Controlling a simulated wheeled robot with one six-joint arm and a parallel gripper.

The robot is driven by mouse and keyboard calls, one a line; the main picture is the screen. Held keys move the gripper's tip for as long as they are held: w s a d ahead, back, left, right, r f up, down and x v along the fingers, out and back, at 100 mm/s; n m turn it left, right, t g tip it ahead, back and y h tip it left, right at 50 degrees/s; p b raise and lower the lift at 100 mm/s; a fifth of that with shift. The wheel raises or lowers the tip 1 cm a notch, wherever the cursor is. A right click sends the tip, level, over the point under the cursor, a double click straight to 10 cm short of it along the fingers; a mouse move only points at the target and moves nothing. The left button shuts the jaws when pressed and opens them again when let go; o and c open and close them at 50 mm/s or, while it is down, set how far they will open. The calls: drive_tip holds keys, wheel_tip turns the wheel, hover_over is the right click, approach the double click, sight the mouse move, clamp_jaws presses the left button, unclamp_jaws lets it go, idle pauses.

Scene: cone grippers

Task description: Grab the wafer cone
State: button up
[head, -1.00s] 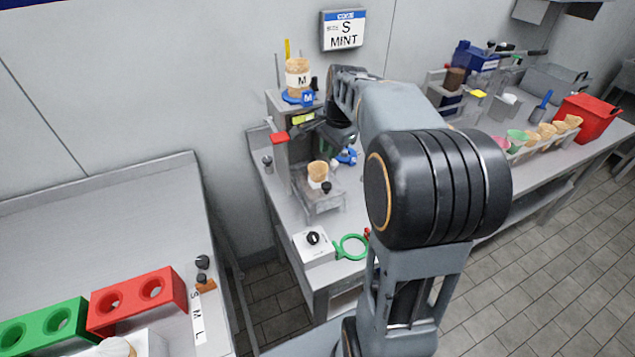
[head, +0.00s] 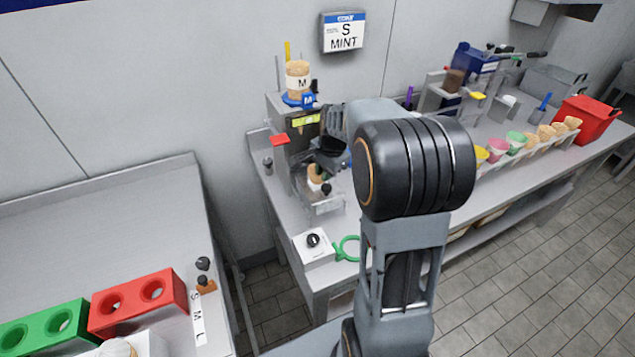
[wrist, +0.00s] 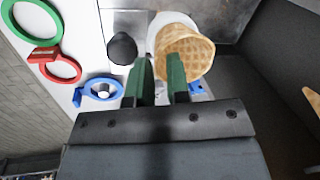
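The wafer cone (head: 314,173) stands upright in a holder on the low platform of the dispensing machine, partly hidden by my gripper in the head view. In the wrist view the cone (wrist: 186,40) shows its wafer pattern and a white sleeve, just beyond the fingertips. My gripper (wrist: 160,66) is open and empty, with a gap between its two green fingers. The right finger overlaps the cone in the picture and the left finger lies left of it. I cannot tell whether they touch.
A black knob (wrist: 121,48) sits close left of the cone. Green (wrist: 32,22), red (wrist: 54,66) and blue (wrist: 99,92) rings lie farther left. Another cone marked M (head: 298,77) stands on the machine. Cups and cones fill a rack (head: 528,153) at right.

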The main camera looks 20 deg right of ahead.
drive_tip(key=c, duration=0.3)
